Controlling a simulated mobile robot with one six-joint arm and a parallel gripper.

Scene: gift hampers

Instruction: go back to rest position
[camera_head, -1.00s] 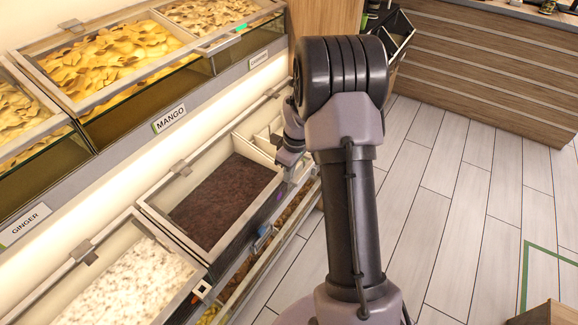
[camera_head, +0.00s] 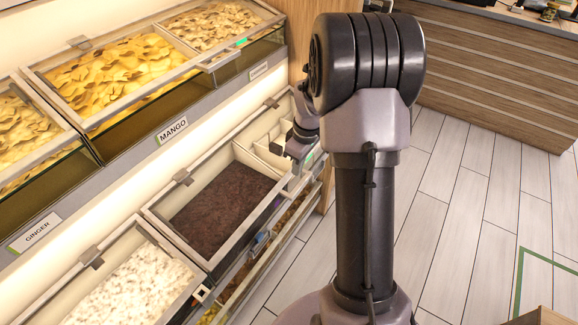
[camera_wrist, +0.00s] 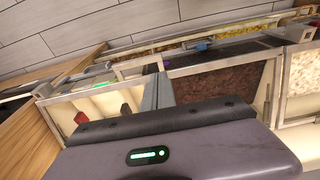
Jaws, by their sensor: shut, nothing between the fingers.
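My gripper (camera_head: 294,152) shows in the head view beside my upright arm, over the right end of the lower bin row. It is partly hidden behind my arm. In the wrist view its grey fingers (camera_wrist: 157,90) are together with nothing between them. They stand in front of a small pale divided tray (camera_head: 262,138), which also shows in the wrist view (camera_wrist: 100,103). A small red item (camera_wrist: 126,111) lies in that tray.
A bin of dark brown flakes (camera_head: 222,205) and a bin of white pieces (camera_head: 135,285) lie left of my arm. Above them are the mango bin (camera_head: 120,70) and the ginger bin (camera_head: 20,125). A slatted wood counter (camera_head: 490,75) stands behind.

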